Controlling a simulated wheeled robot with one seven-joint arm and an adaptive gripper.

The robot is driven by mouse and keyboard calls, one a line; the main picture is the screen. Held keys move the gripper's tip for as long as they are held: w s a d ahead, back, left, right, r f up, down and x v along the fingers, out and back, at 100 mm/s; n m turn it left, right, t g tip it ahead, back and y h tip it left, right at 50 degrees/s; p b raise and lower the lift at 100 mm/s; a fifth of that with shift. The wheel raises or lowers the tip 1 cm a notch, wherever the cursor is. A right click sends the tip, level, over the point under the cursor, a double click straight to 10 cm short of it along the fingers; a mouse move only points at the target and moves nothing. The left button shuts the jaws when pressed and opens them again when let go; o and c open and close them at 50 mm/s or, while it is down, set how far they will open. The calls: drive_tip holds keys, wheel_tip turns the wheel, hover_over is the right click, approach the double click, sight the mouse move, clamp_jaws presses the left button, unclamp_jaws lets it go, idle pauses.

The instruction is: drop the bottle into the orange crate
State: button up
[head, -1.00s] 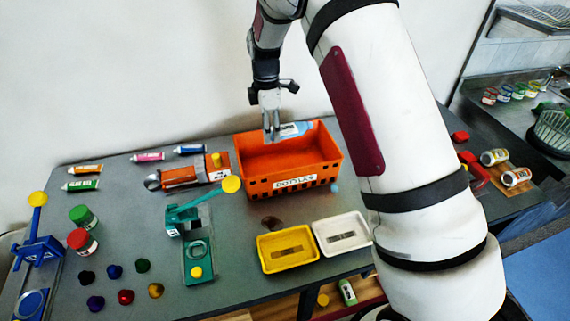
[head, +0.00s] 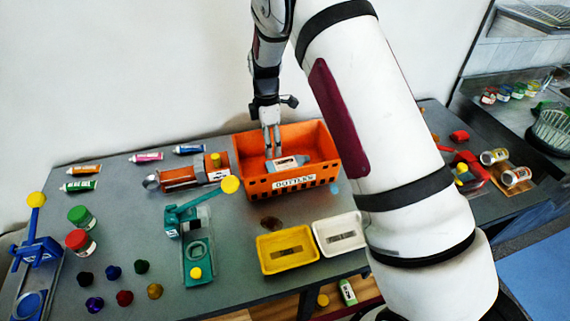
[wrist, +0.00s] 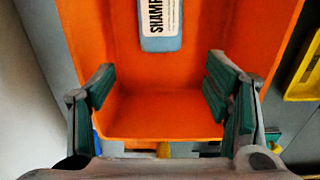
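The bottle (head: 289,162) is light blue with a white label and lies on its side in the orange crate (head: 294,183), whose front carries a "BOTTLES" label. In the wrist view the bottle (wrist: 161,42) shows its "SHAMP..." label at the top, partly cut off by the frame edge, against the crate's orange inside (wrist: 160,115). My gripper (head: 272,152) reaches down into the crate, just left of the bottle. In the wrist view my gripper (wrist: 160,75) has its green-padded fingers wide apart with nothing between them, and the bottle is beyond them.
A yellow tray (head: 270,267) and a white tray (head: 322,247) stand in front of the crate. An orange clamp-like device (head: 180,178) is close to its left, and a teal press (head: 197,262) stands front left. Jars, caps and tubes occupy the left table.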

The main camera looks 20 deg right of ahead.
drive_tip(key=shift+r, duration=0.1)
wheel_tip(320, 180, up, 12)
idle(0.6)
drive_tip(key=s+d+r+m+t, duration=0.3)
drive_tip(key=s+r+m, duration=0.6)
drive_tip(key=s+r, duration=0.7)
drive_tip(key=s+d+m+t, duration=0.2)
drive_tip(key=s+m, duration=0.7)
drive_tip(key=s, duration=1)
drive_tip(key=shift+s+r+t, duration=0.25)
drive_tip(key=shift+t, duration=0.05)
